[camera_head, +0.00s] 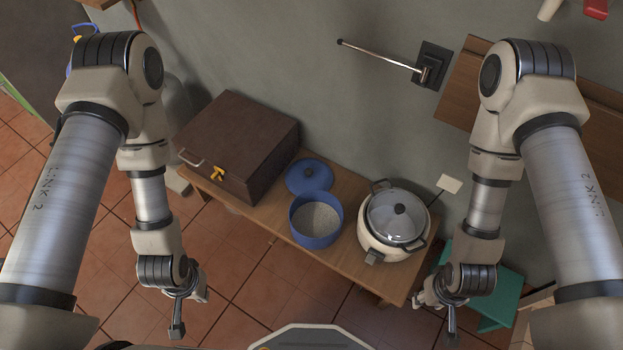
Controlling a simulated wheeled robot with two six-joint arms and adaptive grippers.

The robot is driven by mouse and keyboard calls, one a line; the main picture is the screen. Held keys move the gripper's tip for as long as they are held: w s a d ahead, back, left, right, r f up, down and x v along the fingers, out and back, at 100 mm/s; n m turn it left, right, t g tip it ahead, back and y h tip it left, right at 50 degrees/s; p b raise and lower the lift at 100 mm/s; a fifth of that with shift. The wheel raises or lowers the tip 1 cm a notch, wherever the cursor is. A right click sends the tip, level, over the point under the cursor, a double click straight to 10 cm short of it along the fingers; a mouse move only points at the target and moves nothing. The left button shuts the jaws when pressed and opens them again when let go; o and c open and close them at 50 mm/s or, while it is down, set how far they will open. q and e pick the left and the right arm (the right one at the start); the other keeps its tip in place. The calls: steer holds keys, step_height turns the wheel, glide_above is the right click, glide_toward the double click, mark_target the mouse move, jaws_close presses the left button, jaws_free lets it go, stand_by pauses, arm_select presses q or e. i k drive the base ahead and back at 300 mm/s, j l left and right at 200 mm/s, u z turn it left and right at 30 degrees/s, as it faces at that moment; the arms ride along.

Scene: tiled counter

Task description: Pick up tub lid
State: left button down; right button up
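A round blue tub lid (309,175) with a small knob on top lies on the wooden bench, just behind a blue tub. The blue tub (317,236) stands without a lid and holds something pale and grainy. My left gripper (187,314) hangs low over the floor, left of the bench and well apart from the lid. My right gripper (438,307) hangs near the bench's right end, beyond the cooker and far from the lid. I see no thing held in either gripper, but their finger openings are unclear from this angle.
A dark brown box (240,145) with a yellow latch stands left of the lid. A cream cooker (377,248) with a glass lid stands right of the tub. The wooden bench (277,217) is against the grey wall. A teal stool (503,290) is at the right.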

mark_target(305, 174)
steer(key=i+j+z, duration=0.2)
steer(key=z, duration=0.15)
steer(key=i+j+z, duration=0.25)
steer(key=z, duration=0.15)
steer(key=i+j+z, duration=0.15)
steer(key=j+z, duration=0.2)
